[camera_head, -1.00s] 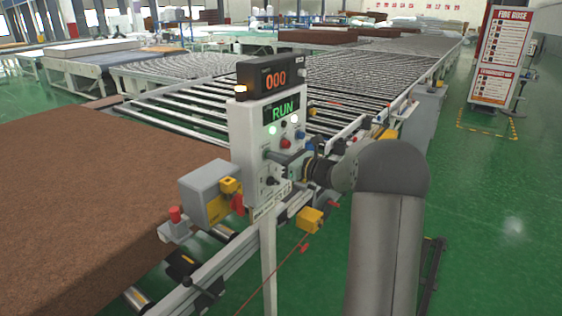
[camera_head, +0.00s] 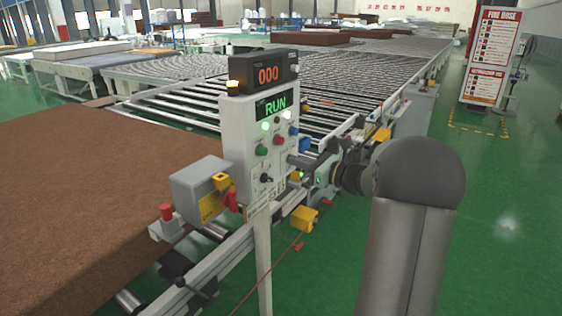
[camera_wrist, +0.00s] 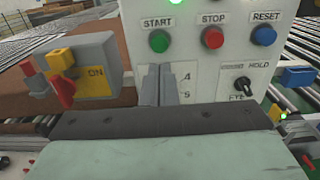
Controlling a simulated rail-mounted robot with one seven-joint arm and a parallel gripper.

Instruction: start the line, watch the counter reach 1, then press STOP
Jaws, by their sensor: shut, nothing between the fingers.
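The control box (camera_head: 238,140) stands on a post beside the roller line. Its counter (camera_head: 268,74) reads 000 in orange and the display (camera_head: 271,106) below reads RUN in green. In the wrist view the green START button (camera_wrist: 159,41), red STOP button (camera_wrist: 212,38) and blue RESET button (camera_wrist: 264,35) sit in a row. My gripper (camera_wrist: 160,72) is shut and empty, in front of the panel, just below START and left of STOP. In the head view my gripper (camera_head: 292,160) is at the panel's right side, apparently clear of the buttons. A brown mattress (camera_head: 90,200) lies at left.
A grey box with a yellow ON plate (camera_head: 200,188) and red parts juts out left of the panel. A selector knob (camera_wrist: 242,86) sits below the buttons. Bare rollers (camera_head: 190,105) stretch behind the panel. A fire hose board (camera_head: 490,58) stands far right on open green floor.

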